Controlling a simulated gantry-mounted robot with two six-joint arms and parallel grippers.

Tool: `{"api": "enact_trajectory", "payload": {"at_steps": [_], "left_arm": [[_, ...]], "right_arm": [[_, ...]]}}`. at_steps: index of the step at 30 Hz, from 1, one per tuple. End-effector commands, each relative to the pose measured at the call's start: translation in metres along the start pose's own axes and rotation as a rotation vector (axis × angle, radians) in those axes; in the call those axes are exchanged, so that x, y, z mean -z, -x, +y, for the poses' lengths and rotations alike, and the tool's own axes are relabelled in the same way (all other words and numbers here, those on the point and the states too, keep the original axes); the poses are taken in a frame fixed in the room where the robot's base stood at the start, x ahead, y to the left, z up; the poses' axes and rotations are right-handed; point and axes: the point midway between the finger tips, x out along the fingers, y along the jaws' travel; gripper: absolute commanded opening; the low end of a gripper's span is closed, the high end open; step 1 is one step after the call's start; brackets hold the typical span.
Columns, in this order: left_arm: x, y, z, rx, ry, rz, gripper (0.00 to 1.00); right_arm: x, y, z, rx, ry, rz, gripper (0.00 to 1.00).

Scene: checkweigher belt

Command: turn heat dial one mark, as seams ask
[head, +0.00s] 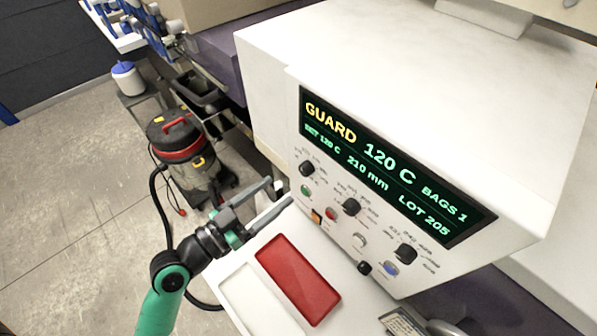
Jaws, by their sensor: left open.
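The white control panel has three black dials: an upper left dial (307,168), a middle dial (351,207) and a lower right dial (405,253). Small marks surround them, too small to read, so I cannot tell which is the heat dial. The display (390,165) reads GUARD, 120 C, BAGS 1, SET 120 C, 210 mm and LOT 205. My left gripper (282,192) is open and empty, its fingers pointing at the panel just below and left of the upper left dial. No seams are visible. My right gripper is out of view.
Green (306,190), red (330,213), orange (316,216) and blue (391,268) buttons sit among the dials. A red tray (298,278) lies on the white shelf below the panel. A vacuum cleaner (190,150) stands on the floor behind my left arm.

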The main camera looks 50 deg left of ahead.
Motion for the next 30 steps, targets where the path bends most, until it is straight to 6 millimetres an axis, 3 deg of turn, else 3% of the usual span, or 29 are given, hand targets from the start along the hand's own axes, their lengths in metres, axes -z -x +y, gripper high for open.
{"api": "enact_trajectory", "payload": {"at_steps": [3,9,14,21,30], "left_arm": [[0.005,-0.029,0.002,-0.006,-0.001,0.001,0.72],[0.002,-0.067,0.001,-0.001,-0.001,0.0,0.72],[0.001,-0.08,0.0,0.0,0.0,0.0,0.72],[0.0,-0.081,0.0,0.001,0.0,0.0,0.72],[0.0,-0.081,0.0,0.001,0.0,0.0,0.2]], "right_arm": [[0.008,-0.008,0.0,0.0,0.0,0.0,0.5],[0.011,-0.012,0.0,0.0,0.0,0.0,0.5],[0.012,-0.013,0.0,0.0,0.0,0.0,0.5],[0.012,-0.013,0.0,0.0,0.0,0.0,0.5],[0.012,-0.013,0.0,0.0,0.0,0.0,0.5]]}}
